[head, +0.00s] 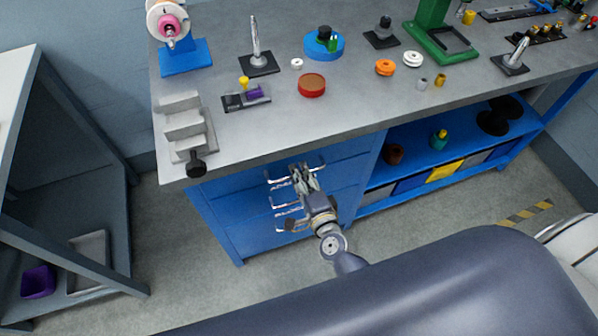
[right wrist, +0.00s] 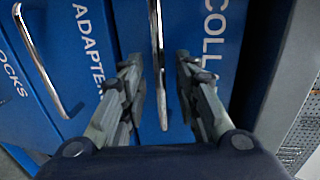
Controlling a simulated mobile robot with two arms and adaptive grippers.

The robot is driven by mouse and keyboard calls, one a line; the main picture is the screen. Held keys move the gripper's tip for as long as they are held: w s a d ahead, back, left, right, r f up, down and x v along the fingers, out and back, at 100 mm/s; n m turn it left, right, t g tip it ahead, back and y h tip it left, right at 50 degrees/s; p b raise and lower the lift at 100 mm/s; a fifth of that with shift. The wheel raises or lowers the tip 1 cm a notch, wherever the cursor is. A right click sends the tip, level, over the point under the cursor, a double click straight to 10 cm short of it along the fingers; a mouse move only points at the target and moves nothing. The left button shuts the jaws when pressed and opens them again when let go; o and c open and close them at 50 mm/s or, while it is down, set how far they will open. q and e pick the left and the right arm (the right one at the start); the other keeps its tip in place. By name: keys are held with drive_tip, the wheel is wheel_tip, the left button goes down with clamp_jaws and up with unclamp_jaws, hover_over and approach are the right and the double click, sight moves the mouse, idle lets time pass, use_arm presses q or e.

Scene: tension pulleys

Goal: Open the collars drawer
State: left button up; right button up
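The blue drawer stack stands under the left part of the bench, with silver bar handles. In the right wrist view, the collars drawer (right wrist: 225,70) shows the partial label "COLL"; it is the top drawer. Its front looks flush in the head view. Its handle (right wrist: 157,50) runs between the two fingers of my right gripper (right wrist: 157,62). The fingers are apart, one on each side of the bar, with gaps visible. In the head view my right gripper (head: 302,172) is at the top handle, partly covering it. My left gripper is not in view.
The adapters drawer (right wrist: 80,90) and its handle (right wrist: 42,65) lie just below. The grey benchtop (head: 240,135) overhangs the drawers and carries pulleys, posts and a stepped block (head: 184,125). An open blue shelf (head: 415,165) is to the right. Floor in front is clear.

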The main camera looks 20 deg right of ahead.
drive_tip(key=shift+w+f, duration=0.1)
drive_tip(key=shift+w, duration=0.5)
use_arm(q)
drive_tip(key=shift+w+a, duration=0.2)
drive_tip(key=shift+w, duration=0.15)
use_arm(e)
clamp_jaws()
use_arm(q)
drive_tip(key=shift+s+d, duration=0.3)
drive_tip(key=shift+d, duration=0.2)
use_arm(e)
drive_tip(key=shift+s+f, duration=0.1)
drive_tip(key=shift+s, duration=0.05)
